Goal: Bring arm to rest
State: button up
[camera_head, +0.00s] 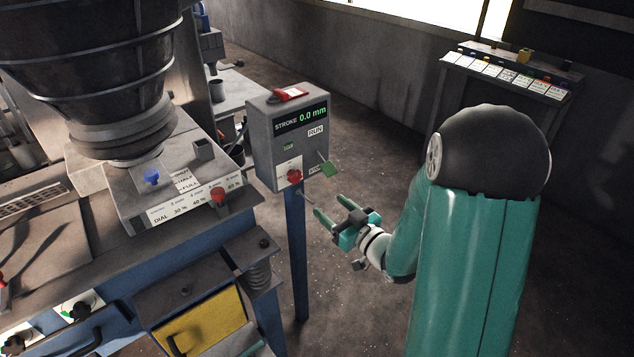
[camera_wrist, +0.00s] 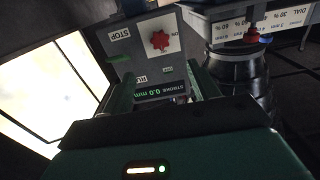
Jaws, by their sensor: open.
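My gripper (camera_head: 332,210) is open and empty, with its green fingers apart. It is in front of the grey control box (camera_head: 262,150), to the lower right of it in the head view. The box carries a display reading "STROKE 0.0 mm", a red knob (camera_head: 294,176) and RUN and STOP labels. In the wrist view the box appears upside down beyond my fingers (camera_wrist: 165,95), with the red knob (camera_wrist: 160,41) above them. I cannot tell the exact gap between the fingertips and the box.
The vibrating screen (camera_head: 120,75) with its dial panel (camera_head: 190,205) stands at left. A blue post (camera_head: 297,255) holds up the control box. A table with labelled cards (camera_head: 510,75) stands at the back right. The floor between is clear.

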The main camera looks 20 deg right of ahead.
jog(key=s+d+r+m+g+h, duration=0.25)
jog(key=s+r+g+h, duration=0.25)
jog(key=r+h, duration=0.4)
jog(key=s+a+r+m+g+y, duration=0.1)
jog(key=s+a+r+g, duration=0.1)
jog(key=s, duration=0.7)
jog(key=s+a+r+m+g+y, duration=0.1)
jog(key=s+a+g, duration=0.3)
jog(key=s, duration=0.5)
jog(key=shift+s+a+r, duration=0.4)
jog(key=shift+a+r, duration=0.3)
jog(key=shift+a, duration=0.5)
jog(key=shift+c, duration=0.2)
